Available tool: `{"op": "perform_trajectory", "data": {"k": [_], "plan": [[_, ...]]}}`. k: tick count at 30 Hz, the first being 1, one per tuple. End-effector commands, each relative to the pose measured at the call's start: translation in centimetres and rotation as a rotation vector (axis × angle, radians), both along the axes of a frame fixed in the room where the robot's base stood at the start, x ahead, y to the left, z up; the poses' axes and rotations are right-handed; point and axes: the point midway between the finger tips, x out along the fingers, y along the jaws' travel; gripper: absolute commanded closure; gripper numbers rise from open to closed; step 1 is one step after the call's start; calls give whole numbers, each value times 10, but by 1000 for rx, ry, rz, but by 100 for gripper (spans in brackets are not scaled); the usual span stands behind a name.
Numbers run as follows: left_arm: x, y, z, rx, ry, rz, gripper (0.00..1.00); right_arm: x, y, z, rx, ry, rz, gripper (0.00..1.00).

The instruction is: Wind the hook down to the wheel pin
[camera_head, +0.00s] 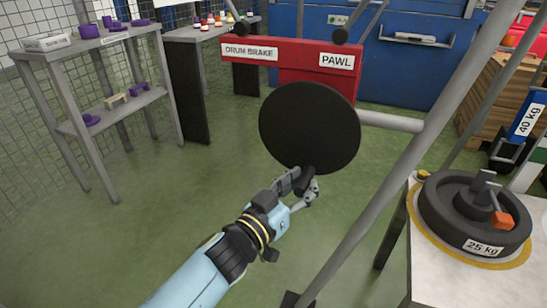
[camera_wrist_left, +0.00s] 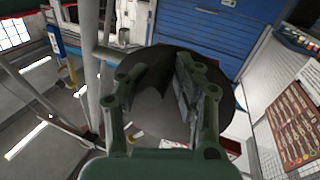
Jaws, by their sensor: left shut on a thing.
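A black round crank disc (camera_head: 310,127) hangs in front of a red winch housing (camera_head: 305,62), with a short dark handle (camera_head: 307,178) at its lower edge. My left gripper (camera_head: 303,184) is shut on this handle. In the left wrist view my left gripper (camera_wrist_left: 158,85) has its fingers in front of the black disc (camera_wrist_left: 222,100); the handle is hard to make out there. A black wheel (camera_head: 470,222) labelled 25 kg lies flat at the right, with a grey upright part and an orange block on top. No hook is recognisable. My right gripper is out of view.
A sloping grey post (camera_head: 395,160) stands between the disc and the wheel's white table (camera_head: 445,280). Grey shelves (camera_head: 105,105) with purple parts stand at the left. A blue cabinet (camera_head: 400,75) is behind. Green floor lies open around my left arm.

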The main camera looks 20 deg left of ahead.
Motion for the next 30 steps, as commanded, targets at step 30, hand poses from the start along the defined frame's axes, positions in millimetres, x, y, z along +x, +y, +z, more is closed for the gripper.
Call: {"op": "perform_trajectory", "data": {"k": [30], "plan": [[-4,-22,0,-240,9,-2,100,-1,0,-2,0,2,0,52]]}}
